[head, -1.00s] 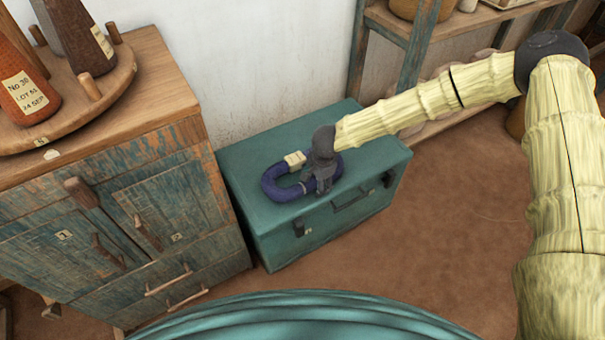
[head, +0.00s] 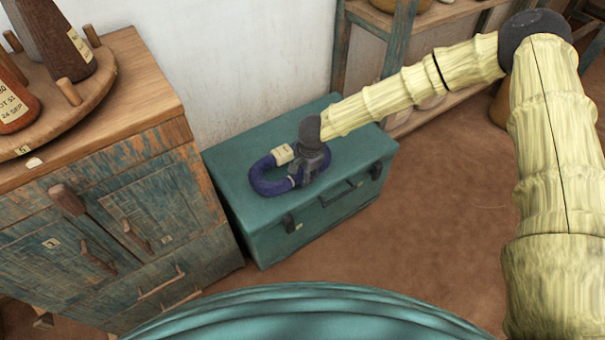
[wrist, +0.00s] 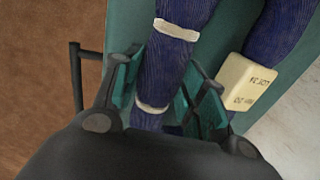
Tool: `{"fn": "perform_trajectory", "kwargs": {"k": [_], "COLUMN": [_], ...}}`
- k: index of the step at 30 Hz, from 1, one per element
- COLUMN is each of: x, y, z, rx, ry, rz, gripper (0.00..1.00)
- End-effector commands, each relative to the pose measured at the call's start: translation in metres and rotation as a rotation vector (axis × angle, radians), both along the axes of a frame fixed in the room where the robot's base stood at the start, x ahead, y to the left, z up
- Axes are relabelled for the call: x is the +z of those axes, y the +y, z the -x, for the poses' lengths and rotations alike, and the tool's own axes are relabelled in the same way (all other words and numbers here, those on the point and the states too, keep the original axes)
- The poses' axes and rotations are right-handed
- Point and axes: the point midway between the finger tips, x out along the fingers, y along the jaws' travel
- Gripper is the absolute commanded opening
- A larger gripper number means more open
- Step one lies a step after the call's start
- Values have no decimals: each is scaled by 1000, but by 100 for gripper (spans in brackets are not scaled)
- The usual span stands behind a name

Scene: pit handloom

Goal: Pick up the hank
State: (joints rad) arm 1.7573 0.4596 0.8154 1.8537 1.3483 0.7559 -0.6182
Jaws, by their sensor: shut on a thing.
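The hank (head: 262,180) is a dark blue loop of yarn with pale ties and a cream tag (head: 284,154). It lies on top of the teal chest (head: 230,168). My gripper (head: 299,180) is at the right end of the loop and closed around one strand. In the wrist view the hank's strand (wrist: 165,75) runs between the two fingers of my gripper (wrist: 160,92), with the tag (wrist: 250,84) beside the right finger. I cannot tell any gap between the hank and the chest lid.
A worn wooden cabinet (head: 130,215) stands left of the chest, with a round wooden stand (head: 70,112) holding cones on top. A shelf unit (head: 399,45) is behind, against the wall. The brown floor (head: 440,210) to the right is clear.

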Motion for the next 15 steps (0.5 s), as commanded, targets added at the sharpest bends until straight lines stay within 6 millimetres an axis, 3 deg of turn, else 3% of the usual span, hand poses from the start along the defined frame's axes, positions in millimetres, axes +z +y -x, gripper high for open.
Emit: {"fn": "perform_trajectory", "kwargs": {"k": [3,15], "x": [22,27], "y": [0,8], "z": [-1,92], "rx": [0,5], "ry": [-3,2], "rz": [-1,1], "gripper": [14,14]}}
